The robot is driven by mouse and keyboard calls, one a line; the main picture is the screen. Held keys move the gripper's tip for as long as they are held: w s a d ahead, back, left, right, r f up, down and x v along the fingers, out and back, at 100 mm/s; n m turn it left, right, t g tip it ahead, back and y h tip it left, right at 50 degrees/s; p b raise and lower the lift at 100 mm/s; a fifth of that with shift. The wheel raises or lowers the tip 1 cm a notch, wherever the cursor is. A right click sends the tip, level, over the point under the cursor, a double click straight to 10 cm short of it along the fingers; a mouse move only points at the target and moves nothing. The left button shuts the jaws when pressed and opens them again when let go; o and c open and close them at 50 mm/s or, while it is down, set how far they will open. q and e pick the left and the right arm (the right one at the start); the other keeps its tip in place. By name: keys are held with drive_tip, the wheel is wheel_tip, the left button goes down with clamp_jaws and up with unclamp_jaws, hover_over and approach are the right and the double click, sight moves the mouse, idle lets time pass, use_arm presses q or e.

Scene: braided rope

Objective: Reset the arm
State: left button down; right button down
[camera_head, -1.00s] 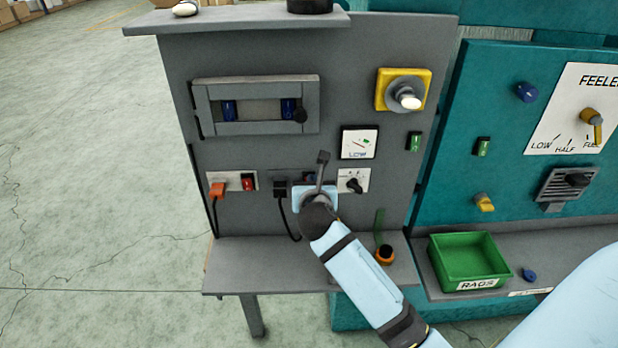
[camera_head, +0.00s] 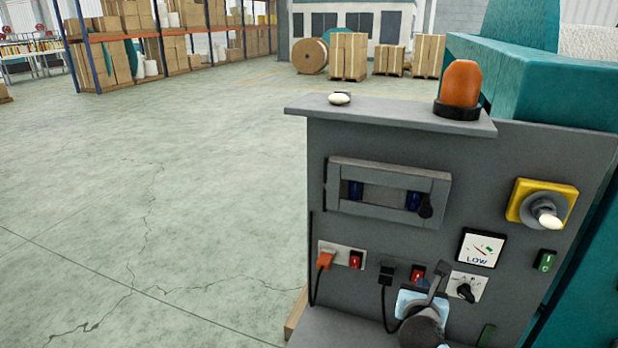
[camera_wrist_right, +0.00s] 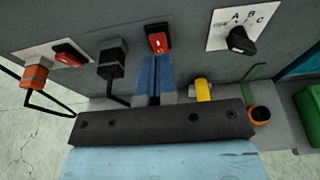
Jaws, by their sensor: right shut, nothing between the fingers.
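My right gripper (camera_head: 438,270) is at the lower part of a grey control panel (camera_head: 400,235) in the head view. In the right wrist view its blue fingers (camera_wrist_right: 156,72) are together and empty. Their tips lie just below a red rocker switch (camera_wrist_right: 158,41) on the panel; I cannot tell whether they touch it. My right forearm is mostly cut off at the bottom of the head view. My left arm and gripper are not in view.
Around the gripper are a black plug (camera_wrist_right: 111,60), an orange plug (camera_wrist_right: 35,76), a black A-B-C knob (camera_wrist_right: 242,41) and a yellow part (camera_wrist_right: 203,90). An orange beacon (camera_head: 461,85) stands on the panel's top ledge. Open floor (camera_head: 160,200) lies left of the panel.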

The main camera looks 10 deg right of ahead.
drive_tip(key=s+a+f+m+g+y, duration=0.1)
drive_tip(key=s+a+f+m+y, duration=0.4)
drive_tip(key=s+f+m, duration=0.6)
drive_tip(key=s+a+f+m+g+y, duration=0.1)
drive_tip(key=s+a+f+m+y, duration=0.4)
drive_tip(key=s+a+f+m, duration=0.4)
drive_tip(key=s+f+m, duration=0.2)
drive_tip(key=s+m, duration=0.1)
drive_tip(key=m, duration=0.4)
drive_tip(key=shift+s+a+y, duration=0.25)
drive_tip(key=shift+a+y, duration=0.05)
drive_tip(key=shift+y, duration=0.1)
